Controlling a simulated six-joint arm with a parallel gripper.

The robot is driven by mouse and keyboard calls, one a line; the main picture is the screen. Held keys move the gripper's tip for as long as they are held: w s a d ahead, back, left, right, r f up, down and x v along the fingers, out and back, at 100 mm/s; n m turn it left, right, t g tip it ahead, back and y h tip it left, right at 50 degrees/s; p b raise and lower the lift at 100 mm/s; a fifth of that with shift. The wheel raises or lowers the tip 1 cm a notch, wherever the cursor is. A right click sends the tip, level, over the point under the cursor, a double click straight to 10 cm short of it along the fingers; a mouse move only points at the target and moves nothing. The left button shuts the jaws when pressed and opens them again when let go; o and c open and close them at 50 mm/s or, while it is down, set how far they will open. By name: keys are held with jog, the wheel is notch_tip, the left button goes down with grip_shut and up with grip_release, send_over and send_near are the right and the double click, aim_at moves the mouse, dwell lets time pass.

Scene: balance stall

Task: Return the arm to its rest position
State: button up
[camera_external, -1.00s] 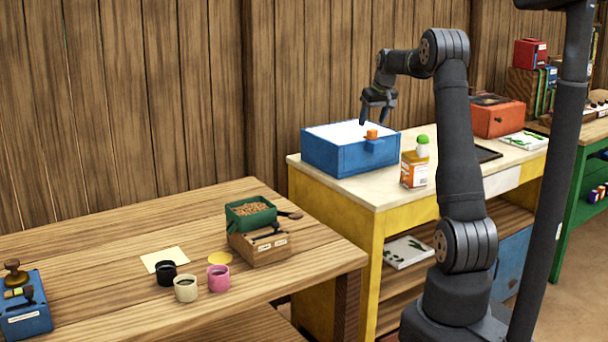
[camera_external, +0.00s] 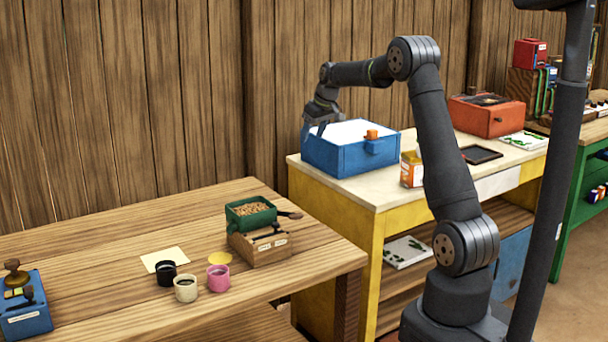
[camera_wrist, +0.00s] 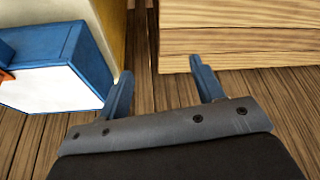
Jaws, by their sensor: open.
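The blue box also shows at the left of the wrist view (camera_wrist: 60,45), beside the left finger. An orange piece (camera_external: 371,134) is on the box's right front edge. My arm is bent, with its elbow raised.
A red-orange box (camera_external: 487,116) and a dark tray (camera_external: 481,154) are farther right. The wooden table (camera_external: 110,235) at left holds a green bin (camera_external: 250,212) and several small pots.

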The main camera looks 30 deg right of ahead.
jog(key=w+a+f+n, duration=0.1)
jog(key=a+f+n, duration=0.1)
jog(key=a, duration=0.8)
jog(key=a+f+n+y, duration=0.1)
jog(key=a+f+n, duration=0.1)
jog(key=a, duration=0.8)
jog(key=shift+w+g, duration=0.3)
jog(key=shift+w, duration=0.05)
jog(key=shift+o, duration=0.5)
jog(key=shift+f, duration=0.1)
